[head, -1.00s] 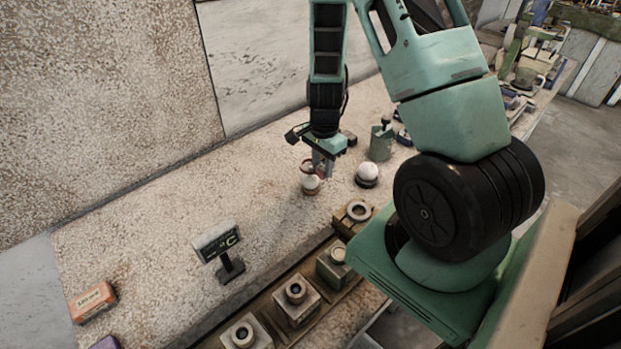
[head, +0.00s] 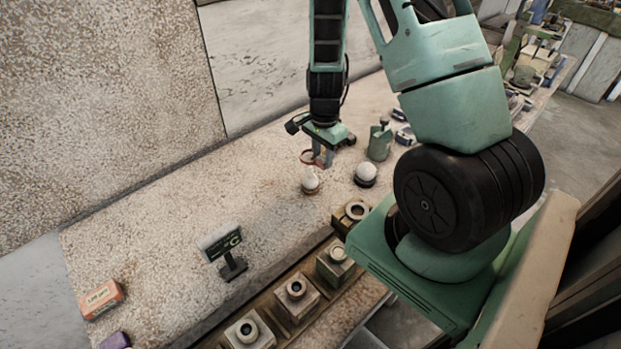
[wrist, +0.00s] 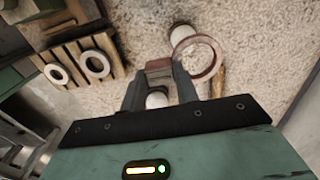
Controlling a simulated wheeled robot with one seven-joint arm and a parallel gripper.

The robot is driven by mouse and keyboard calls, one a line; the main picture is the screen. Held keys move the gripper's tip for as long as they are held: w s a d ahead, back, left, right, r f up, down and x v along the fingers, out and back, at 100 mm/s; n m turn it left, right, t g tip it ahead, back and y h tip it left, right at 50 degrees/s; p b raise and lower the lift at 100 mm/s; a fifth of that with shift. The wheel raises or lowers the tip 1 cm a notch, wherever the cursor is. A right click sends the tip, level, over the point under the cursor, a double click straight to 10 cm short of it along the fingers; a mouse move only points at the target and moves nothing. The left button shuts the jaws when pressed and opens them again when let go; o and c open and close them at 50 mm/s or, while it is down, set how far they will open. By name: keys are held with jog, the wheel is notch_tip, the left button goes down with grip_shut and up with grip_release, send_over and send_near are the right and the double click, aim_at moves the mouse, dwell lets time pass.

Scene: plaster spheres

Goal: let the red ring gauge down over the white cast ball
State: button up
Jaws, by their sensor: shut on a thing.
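The red ring gauge (head: 307,157) is held by its block-like end in my gripper (head: 324,160), which is shut on it. The ring sticks out to the left of the fingers. A white ball on a red-brown base (head: 310,179) stands just below and in front of the ring in the head view, apart from it. A second white ball on a dark base (head: 366,172) stands to the right. In the wrist view the ring (wrist: 218,58) partly overlaps one ball (wrist: 180,33), off its centre. Another ball (wrist: 157,100) shows between the fingers. Which ball is the cast one, I cannot tell.
A wooden rack (head: 318,303) with several ring-topped blocks runs along the bench's front edge. A green container (head: 380,142) stands behind the right ball.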

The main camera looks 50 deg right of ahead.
jog(key=shift+r+p, duration=0.9)
jog(key=shift+r, duration=0.25)
